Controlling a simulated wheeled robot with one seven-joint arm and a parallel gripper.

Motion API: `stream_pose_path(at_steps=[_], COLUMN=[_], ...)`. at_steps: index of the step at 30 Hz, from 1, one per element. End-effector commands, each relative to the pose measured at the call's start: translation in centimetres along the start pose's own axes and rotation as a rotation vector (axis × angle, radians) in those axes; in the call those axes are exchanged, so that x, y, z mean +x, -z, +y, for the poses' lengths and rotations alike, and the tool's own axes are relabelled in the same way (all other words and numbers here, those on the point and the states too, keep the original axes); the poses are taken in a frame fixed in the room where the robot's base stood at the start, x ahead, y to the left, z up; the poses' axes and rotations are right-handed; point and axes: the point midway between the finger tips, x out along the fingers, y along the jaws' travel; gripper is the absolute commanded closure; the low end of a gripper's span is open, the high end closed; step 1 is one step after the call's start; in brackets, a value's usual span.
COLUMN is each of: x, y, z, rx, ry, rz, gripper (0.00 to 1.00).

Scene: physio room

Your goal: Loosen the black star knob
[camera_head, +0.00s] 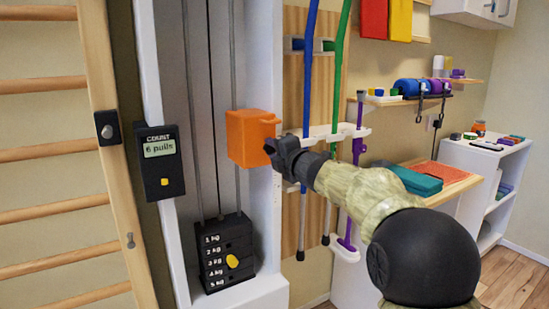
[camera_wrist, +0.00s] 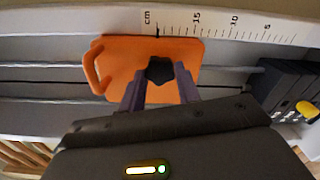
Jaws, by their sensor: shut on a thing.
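The black star knob (camera_wrist: 160,70) sits on the face of an orange carriage block (camera_wrist: 185,52) in the wrist view. My gripper (camera_wrist: 159,78) has one finger on each side of the knob and is shut on it. In the head view the orange carriage (camera_head: 247,137) rides on the rods of a white pulley column, and my gripper (camera_head: 277,146) reaches it from the right. The knob is hidden behind my gripper there. The carriage has a loop handle (camera_wrist: 94,68) at one end. A centimetre scale (camera_wrist: 215,22) runs along the column beside it.
A weight stack (camera_head: 226,252) with a yellow pin stands below the carriage. A counter box (camera_head: 160,162) reading "6 pulls" is on the column's left, near wooden wall bars (camera_head: 50,152). Coloured poles (camera_head: 308,80) hang on a rack close to my arm.

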Motion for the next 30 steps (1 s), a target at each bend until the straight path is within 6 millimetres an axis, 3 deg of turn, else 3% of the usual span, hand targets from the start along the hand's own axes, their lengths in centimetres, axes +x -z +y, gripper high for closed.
stream_pose_path(at_steps=[12, 28, 29, 30], x=[-0.06, -0.07, -0.07, -0.07], y=[-0.21, -0.25, -0.25, -0.23], z=[0.06, 0.18, 0.18, 0.18], rx=[-0.232, -0.261, -0.261, -0.261], ry=[-0.001, -0.002, -0.002, -0.002], rz=[-0.005, -0.005, -0.005, -0.005], gripper=[0.9, 0.9, 0.62, 0.54])
